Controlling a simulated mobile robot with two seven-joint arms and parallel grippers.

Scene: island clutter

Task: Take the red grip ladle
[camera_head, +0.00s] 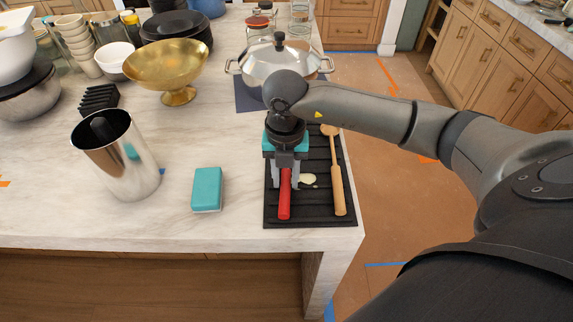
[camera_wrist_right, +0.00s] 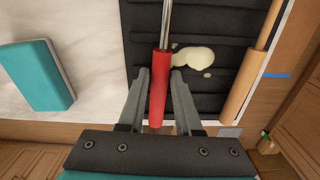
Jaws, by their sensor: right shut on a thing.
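The red grip ladle (camera_head: 284,200) lies on a black ribbed mat (camera_head: 310,221) near the front right corner of the island. Its red grip (camera_wrist_right: 158,88) and thin metal shaft show in the right wrist view; its bowl end is hidden in both views. My right gripper (camera_head: 286,182) points down over the mat, with its fingers on both sides of the red grip, shut on it. In the right wrist view the right gripper's fingers (camera_wrist_right: 160,85) flank the grip. My left gripper is not in view.
A wooden spoon (camera_head: 337,180) lies right of the ladle, with a pale spill (camera_head: 308,180) between. A teal sponge (camera_head: 207,189) and a steel canister (camera_head: 117,160) stand left. A lidded pot (camera_head: 280,62) is behind. The counter's edge is close in front and right.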

